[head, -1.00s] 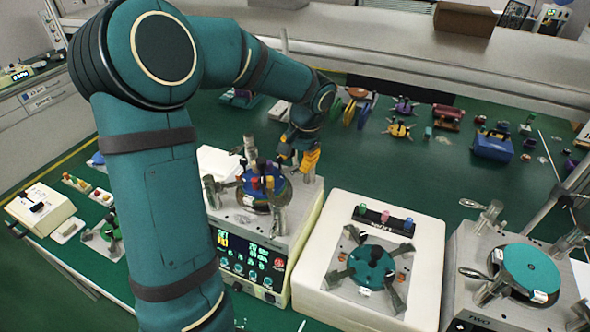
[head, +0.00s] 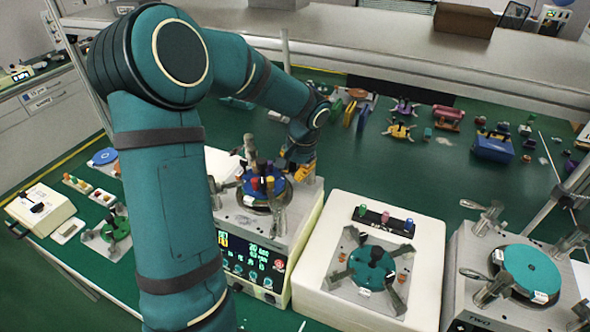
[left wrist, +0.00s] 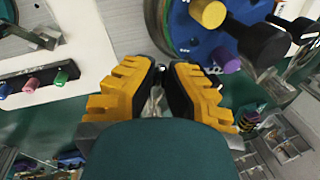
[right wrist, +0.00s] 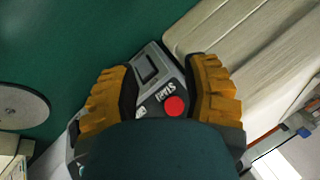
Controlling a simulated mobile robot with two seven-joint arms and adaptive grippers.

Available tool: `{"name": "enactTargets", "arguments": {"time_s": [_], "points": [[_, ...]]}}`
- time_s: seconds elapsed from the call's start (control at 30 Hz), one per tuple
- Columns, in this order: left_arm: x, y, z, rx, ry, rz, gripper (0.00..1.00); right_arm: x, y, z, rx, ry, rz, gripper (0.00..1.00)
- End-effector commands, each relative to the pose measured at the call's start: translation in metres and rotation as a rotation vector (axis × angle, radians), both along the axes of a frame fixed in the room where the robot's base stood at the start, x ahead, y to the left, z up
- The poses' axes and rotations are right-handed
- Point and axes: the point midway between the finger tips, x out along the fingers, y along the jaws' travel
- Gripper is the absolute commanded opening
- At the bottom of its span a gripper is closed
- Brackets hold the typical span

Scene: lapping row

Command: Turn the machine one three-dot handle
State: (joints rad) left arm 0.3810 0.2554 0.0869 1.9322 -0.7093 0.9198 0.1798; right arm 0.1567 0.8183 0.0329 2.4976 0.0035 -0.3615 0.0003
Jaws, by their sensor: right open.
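The left machine (head: 262,268) is a grey box with a lit display and a blue disc (head: 285,189) carrying coloured knobs. Metal clamp handles stand around the disc; one (head: 216,190) is at its left. My left gripper (head: 303,172) is at the disc's far right corner. In the left wrist view its yellow fingers (left wrist: 164,72) are drawn close together around a narrow grey metal piece, apparently a handle, mostly hidden by the fingers. I cannot make out any dots. My right gripper (right wrist: 163,65) is open and empty above a grey device with a red button (right wrist: 174,106).
A white machine (head: 425,225) with a teal disc and clamps stands to the right, close to the left machine. Another machine with a teal disc (head: 530,270) is at far right. Small parts and a blue box (head: 493,149) lie behind on the green bench.

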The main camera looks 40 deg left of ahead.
Motion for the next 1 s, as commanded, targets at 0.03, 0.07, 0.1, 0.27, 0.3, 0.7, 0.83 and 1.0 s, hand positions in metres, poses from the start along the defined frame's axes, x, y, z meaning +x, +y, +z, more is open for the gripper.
{"name": "enactTargets", "arguments": {"time_s": [0.03,0.07,0.1,0.27,0.3,0.7,0.83,1.0], "points": [[-0.001,0.000,-0.002,-0.002,0.003,0.000,0.00,0.000,0.000,0.000,0.000,0.000,0.000,0.47],[-0.001,0.000,-0.002,-0.002,0.003,0.000,0.00,0.000,0.000,0.000,0.000,0.000,0.000,0.47],[-0.001,0.000,-0.002,-0.002,0.004,0.000,0.00,0.000,0.000,0.000,0.000,0.000,0.000,0.47],[-0.001,-0.001,-0.003,-0.002,0.005,0.006,0.00,0.000,0.000,-0.001,0.000,0.000,0.000,0.47],[-0.001,-0.002,-0.003,-0.002,0.005,0.012,0.00,0.000,0.000,-0.002,0.000,0.000,0.000,0.47],[0.002,-0.017,-0.005,-0.002,0.006,0.218,0.00,0.001,0.001,-0.021,-0.003,0.001,0.000,0.47],[0.004,-0.023,-0.005,-0.003,0.008,0.310,0.00,0.001,0.001,-0.026,-0.004,0.001,-0.001,0.47],[0.007,-0.029,-0.005,-0.003,0.009,0.412,0.00,0.001,0.001,-0.029,-0.005,0.001,-0.001,0.47]]}}
